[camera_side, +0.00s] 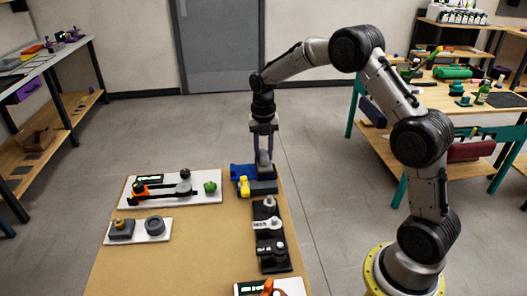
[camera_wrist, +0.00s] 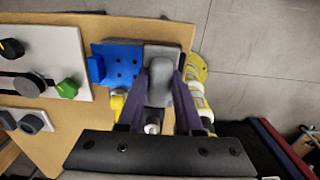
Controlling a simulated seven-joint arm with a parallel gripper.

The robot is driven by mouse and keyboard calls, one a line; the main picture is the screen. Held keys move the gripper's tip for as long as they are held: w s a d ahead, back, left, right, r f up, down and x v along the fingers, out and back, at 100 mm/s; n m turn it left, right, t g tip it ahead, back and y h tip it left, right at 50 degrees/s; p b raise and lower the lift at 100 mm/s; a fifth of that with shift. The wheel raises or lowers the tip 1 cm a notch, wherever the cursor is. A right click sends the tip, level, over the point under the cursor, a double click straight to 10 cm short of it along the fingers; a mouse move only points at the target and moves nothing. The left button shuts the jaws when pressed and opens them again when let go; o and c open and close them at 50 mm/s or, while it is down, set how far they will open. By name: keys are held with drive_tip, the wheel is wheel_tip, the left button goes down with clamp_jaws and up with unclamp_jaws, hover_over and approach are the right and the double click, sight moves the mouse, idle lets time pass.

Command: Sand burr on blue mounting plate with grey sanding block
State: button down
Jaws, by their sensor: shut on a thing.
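The blue mounting plate (camera_side: 240,171) lies at the far right corner of the cart top. In the wrist view the blue plate (camera_wrist: 122,58) shows several dark holes and a raised blue block at its left. My gripper (camera_side: 264,160) is shut on the grey sanding block (camera_wrist: 160,82), which sits between its purple fingers. The sanding block is just right of the blue plate, over a flat grey pad (camera_wrist: 160,52). I cannot tell whether the block touches the pad. I cannot make out the burr.
A white panel (camera_side: 205,185) with an orange-and-black mechanism and a green knob lies to the left. A smaller white panel (camera_side: 164,236) carries grey parts. A black fixture (camera_side: 270,250) stands nearer along the right edge. Bare cart top (camera_side: 200,262) is clear in the middle.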

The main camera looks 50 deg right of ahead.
drive_tip(key=shift+f, duration=0.55)
idle(1.2)
drive_tip(key=shift+s, duration=0.1)
drive_tip(key=shift+s+d, duration=0.95)
drive_tip(key=shift+d, duration=0.05)
drive_tip(key=shift+w+a, duration=1.65)
drive_tip(key=shift+a, duration=0.05)
drive_tip(key=shift+w+a, duration=0.4)
